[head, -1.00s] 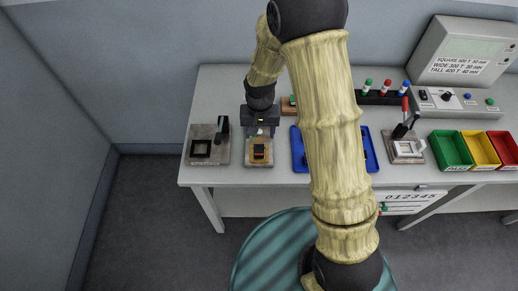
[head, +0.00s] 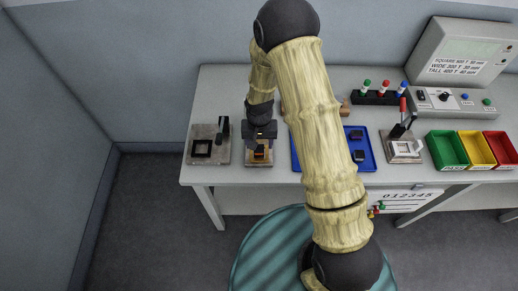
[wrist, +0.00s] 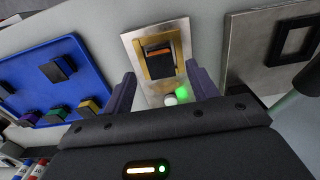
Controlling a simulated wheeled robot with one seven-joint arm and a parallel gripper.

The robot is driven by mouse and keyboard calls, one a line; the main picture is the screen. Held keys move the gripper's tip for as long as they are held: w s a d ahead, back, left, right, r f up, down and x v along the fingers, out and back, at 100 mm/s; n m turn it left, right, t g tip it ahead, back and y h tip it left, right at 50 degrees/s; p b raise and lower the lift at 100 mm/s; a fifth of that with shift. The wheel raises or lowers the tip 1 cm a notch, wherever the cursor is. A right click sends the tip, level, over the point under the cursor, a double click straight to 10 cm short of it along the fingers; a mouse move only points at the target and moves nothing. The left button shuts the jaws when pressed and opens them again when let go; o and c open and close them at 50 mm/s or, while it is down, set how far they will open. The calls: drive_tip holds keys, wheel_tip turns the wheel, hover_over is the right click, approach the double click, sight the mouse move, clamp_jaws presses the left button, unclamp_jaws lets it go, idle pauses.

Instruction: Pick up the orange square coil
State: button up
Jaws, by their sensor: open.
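The orange square coil (wrist: 160,60) is a dark block with an orange band. It sits in a tan frame on a pale metal fixture plate (wrist: 133,40) in the wrist view. In the head view the coil (head: 259,154) shows only partly, below my gripper (head: 259,142), which hides its far side. In the wrist view my gripper (wrist: 163,84) is open, its two dark fingers apart and empty. The coil lies just beyond the fingertips, roughly centred between them; I cannot tell the height gap.
A blue tray (head: 368,165) with several dark blocks stands right of the fixture, partly behind my arm. A metal plate with a black square frame (head: 202,148) lies to the left. A lever fixture (head: 404,150) and green (head: 447,150), yellow and red bins are farther right.

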sight(259, 148)
drive_tip(key=shift+f+p, duration=0.45)
drive_tip(key=shift+f, duration=1.15)
drive_tip(key=c, duration=1.1)
drive_tip(key=shift+c, duration=0.2)
drive_tip(key=shift+r, duration=0.1)
wheel_tip(259, 148, up, 10)
drive_tip(key=b, duration=0.2)
drive_tip(key=shift+b, duration=0.4)
